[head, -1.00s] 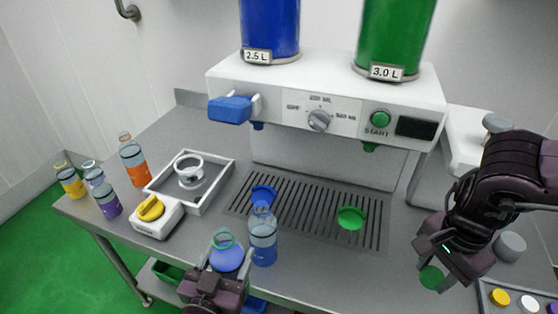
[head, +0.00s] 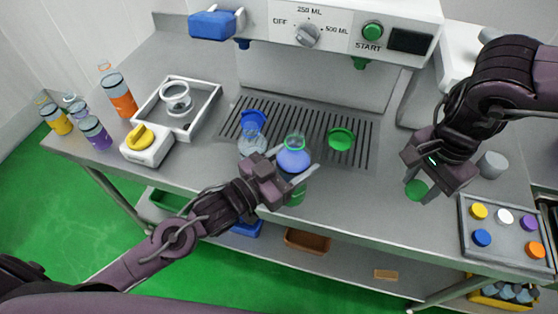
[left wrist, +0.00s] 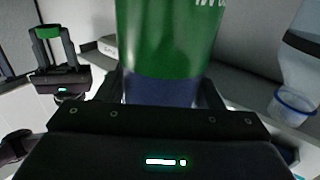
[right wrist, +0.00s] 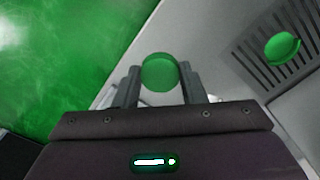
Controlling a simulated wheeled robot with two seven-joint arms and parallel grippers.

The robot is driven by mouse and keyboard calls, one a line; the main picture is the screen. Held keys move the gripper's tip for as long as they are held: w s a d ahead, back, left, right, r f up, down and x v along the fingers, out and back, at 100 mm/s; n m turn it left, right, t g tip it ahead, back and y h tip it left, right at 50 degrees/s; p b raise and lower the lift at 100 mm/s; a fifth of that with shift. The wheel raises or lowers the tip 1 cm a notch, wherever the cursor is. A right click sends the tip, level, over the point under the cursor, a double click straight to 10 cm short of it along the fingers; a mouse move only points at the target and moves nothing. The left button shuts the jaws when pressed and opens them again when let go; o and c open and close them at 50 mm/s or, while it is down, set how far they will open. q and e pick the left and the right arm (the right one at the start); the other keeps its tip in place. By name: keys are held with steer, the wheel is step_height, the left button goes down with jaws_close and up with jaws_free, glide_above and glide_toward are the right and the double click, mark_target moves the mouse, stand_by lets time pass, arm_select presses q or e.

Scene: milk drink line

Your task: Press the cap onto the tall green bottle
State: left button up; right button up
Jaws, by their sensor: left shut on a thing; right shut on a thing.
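The tall green bottle (head: 296,195) has a green label, blue contents and a green ring at its open mouth. My left gripper (head: 295,172) is shut around its body, in front of the machine's drip tray. In the left wrist view, the green bottle (left wrist: 168,40) fills the space between the fingers. My right gripper (head: 417,186) is shut on a round green cap (head: 416,189), to the right of the bottle and apart from it. The cap (right wrist: 159,72) shows between the fingertips in the right wrist view.
A clear bottle (head: 251,143) stands just left of the held bottle. A blue piece (head: 253,119) and a green piece (head: 341,138) sit at the slotted drip tray (head: 305,128). A tray of coloured caps (head: 508,236) is at the right. Filled bottles stand at the far left.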

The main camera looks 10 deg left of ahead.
stand_by(0.4)
steer(key=shift+w+a+r, duration=0.2)
steer(key=shift+w+r, duration=0.05)
steer(key=w+a+r, duration=0.3)
steer(key=a+r, duration=0.1)
steer(key=a, duration=0.1)
step_height(320, 180, up, 10)
glide_above(296, 136)
steer(key=shift+r+n, duration=0.15)
steer(key=shift+n, duration=0.15)
steer(key=shift+w, duration=0.1)
steer(key=shift+f, duration=2.05)
